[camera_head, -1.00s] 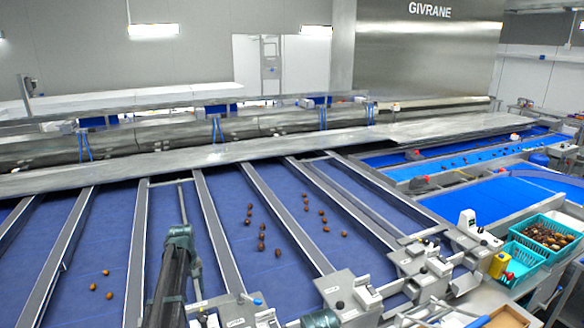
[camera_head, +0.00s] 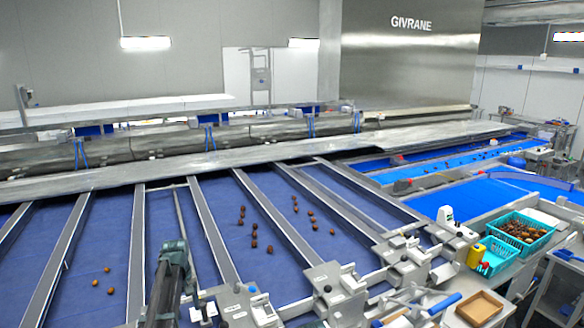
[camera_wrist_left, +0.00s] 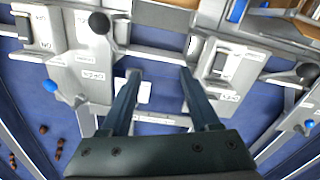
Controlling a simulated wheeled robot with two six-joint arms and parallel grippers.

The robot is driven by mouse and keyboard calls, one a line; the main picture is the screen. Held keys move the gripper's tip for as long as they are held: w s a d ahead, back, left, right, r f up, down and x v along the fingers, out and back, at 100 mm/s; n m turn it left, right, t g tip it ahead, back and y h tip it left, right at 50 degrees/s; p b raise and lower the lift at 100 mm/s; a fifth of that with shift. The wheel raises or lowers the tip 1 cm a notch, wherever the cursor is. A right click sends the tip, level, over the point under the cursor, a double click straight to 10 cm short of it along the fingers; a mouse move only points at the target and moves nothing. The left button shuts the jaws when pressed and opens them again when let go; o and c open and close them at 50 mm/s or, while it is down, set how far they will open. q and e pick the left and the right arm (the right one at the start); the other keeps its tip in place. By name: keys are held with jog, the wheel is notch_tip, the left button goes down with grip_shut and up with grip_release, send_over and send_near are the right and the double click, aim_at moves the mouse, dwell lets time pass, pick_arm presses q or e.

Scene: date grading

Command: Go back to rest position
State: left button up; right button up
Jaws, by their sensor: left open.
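My left gripper (camera_wrist_left: 158,75) is open in the left wrist view. Its two dark fingers stand apart with nothing between them, over or in front of the grey metal fittings at the ends of the lanes. In the head view my left arm rises from the bottom edge, left of centre, over a blue lane; its fingers cannot be made out there. My right gripper is not in view.
Blue lanes with metal dividers carry scattered dates (camera_head: 254,244). Metal fittings (camera_head: 333,292) line their near ends. The stretch above the lanes looks clear.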

pick_arm(q)
jog(key=s+d+f+m+b, duration=0.6)
jog(key=s+d+f+b, duration=0.4)
jog(key=s+d, duration=0.3)
jog(key=s+d+f+m+y+b, duration=0.1)
jog(key=s+d+f+m+b, duration=0.5)
jog(key=s+d+f+b, duration=0.4)
jog(key=s+d+f, duration=0.1)
jog(key=s+d, duration=0.3)
jog(key=s, duration=0.1)
jog(key=shift+b, duration=0.3)
